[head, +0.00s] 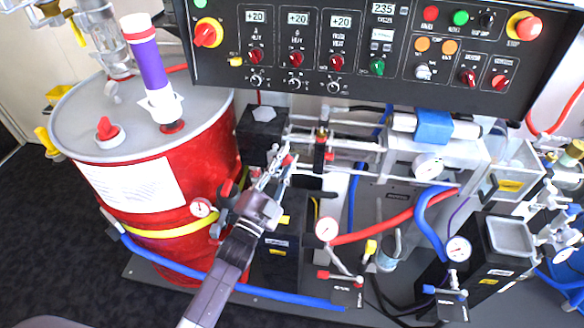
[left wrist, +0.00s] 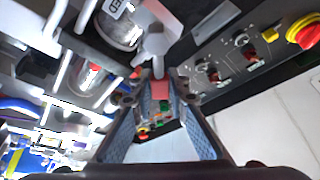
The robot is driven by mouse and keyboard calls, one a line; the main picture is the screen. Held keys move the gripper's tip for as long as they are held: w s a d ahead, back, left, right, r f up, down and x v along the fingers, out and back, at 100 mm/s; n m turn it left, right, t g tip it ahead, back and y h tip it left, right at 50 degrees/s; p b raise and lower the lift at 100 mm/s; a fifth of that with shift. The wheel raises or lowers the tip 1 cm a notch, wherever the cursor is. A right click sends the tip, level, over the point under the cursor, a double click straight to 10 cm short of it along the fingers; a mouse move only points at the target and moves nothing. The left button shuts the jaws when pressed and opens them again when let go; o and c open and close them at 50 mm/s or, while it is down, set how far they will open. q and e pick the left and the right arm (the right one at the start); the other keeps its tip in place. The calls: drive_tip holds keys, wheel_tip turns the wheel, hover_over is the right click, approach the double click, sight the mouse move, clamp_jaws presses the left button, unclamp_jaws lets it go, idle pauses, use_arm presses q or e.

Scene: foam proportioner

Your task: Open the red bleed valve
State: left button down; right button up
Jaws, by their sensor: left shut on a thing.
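My left gripper (head: 278,166) reaches in from the lower left, to the right of the red drum, at the left end of the clear-rod pump assembly. Its fingers are closed on a small red handle (head: 287,160). In the left wrist view the red handle (left wrist: 160,88) sits between the blue-padded fingertips, in front of a pale metal fitting (left wrist: 152,45). I cannot tell its turn angle. Another red-handled valve (head: 338,278) sits low by the red hose, below a gauge (head: 327,229), apart from the gripper. My right gripper is not in view.
The black control panel (head: 360,45) overhangs the pump assembly (head: 350,145). The red drum (head: 150,195) stands close on the left. A blue hose (head: 190,270) crosses low in front. A blue-handled valve (head: 450,292) and black unit (head: 490,255) stand at right. Dark floor is free at lower left.

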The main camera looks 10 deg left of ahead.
use_arm(q)
drive_tip(key=shift+a+n, duration=0.2)
drive_tip(key=shift+n, duration=0.6)
drive_tip(key=shift+a+r+n+t+y+b, duration=0.2)
drive_tip(key=shift+n+t+y+b, duration=0.1)
drive_tip(key=shift+n+y, duration=0.2)
drive_tip(key=n, duration=0.2)
drive_tip(key=a+n+t+y, duration=0.1)
drive_tip(key=shift+r+n+b, duration=0.35)
drive_tip(key=shift+n, duration=0.05)
drive_tip(key=n+y, duration=0.1)
drive_tip(key=a+n+y, duration=0.1)
drive_tip(key=n, duration=0.1)
drive_tip(key=shift+a+r, duration=0.15)
drive_tip(key=shift+a+n+y, duration=0.3)
drive_tip(key=shift+n+y, duration=0.15)
drive_tip(key=shift+n, duration=0.45)
drive_tip(key=shift+a+n+y, duration=0.25)
drive_tip(key=shift+n+y, duration=0.2)
drive_tip(key=shift+n, duration=0.45)
drive_tip(key=c, duration=1.8)
unclamp_jaws()
drive_tip(key=shift+r, duration=0.1)
drive_tip(key=shift+c, duration=0.2)
